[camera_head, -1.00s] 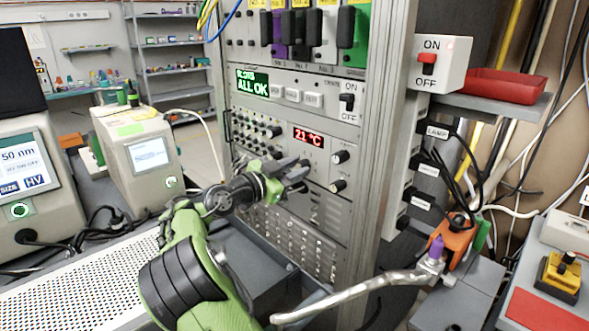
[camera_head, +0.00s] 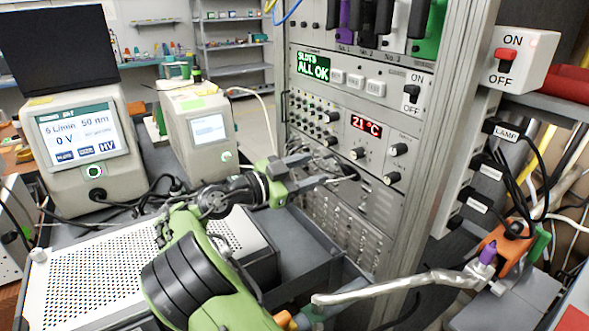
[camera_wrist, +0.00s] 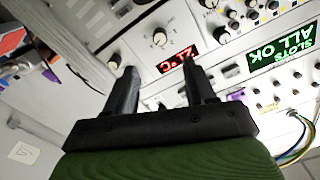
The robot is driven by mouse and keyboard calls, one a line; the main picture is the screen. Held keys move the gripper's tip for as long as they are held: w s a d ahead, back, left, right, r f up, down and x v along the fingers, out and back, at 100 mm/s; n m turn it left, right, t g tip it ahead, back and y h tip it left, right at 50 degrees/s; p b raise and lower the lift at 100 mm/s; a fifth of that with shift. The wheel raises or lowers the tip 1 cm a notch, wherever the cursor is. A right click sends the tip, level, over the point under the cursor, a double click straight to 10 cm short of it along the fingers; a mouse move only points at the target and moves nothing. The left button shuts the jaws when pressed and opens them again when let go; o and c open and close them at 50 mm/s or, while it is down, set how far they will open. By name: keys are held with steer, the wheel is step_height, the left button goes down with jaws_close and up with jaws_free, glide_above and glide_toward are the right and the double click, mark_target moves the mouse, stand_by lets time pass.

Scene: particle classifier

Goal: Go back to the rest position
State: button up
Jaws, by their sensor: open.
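My gripper (camera_head: 318,170) is at the end of my green and black arm, in front of the rack's lower panels in the head view. In the wrist view my gripper (camera_wrist: 157,82) has its two dark fingers apart with nothing between them. The fingers point toward the rack panel (camera_wrist: 128,45) with a white knob and the red 21 °C display (camera_wrist: 178,62). That display also shows in the head view (camera_head: 366,125). I cannot tell exactly how far the fingertips are from the panel.
The instrument rack (camera_head: 455,130) stands close on the right, with an ON/OFF switch box (camera_head: 515,60) beside it. A silver pipe (camera_head: 400,284) crosses low in front. A perforated white case (camera_head: 100,265) and two instruments (camera_head: 85,150) (camera_head: 197,130) stand left.

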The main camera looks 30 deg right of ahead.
steer(key=a, duration=0.4)
steer(key=shift+p, duration=0.3)
steer(key=shift+d, duration=0.1)
steer(key=s+d+f+n+t+y, duration=0.2)
steer(key=s+d+f+n+y, duration=0.1)
steer(key=s+f+n+y, duration=0.55)
steer(key=s+a+n+t+y, duration=0.3)
steer(key=s+a+n+y, duration=0.7)
steer(key=s+a+n, duration=0.55)
step_height(320, 180, up, 15)
steer(key=s+a+m+p, duration=0.1)
steer(key=s+p, duration=0.1)
steer(key=p, duration=1.2)
steer(key=shift+a+m, duration=0.3)
steer(key=shift+m, duration=0.1)
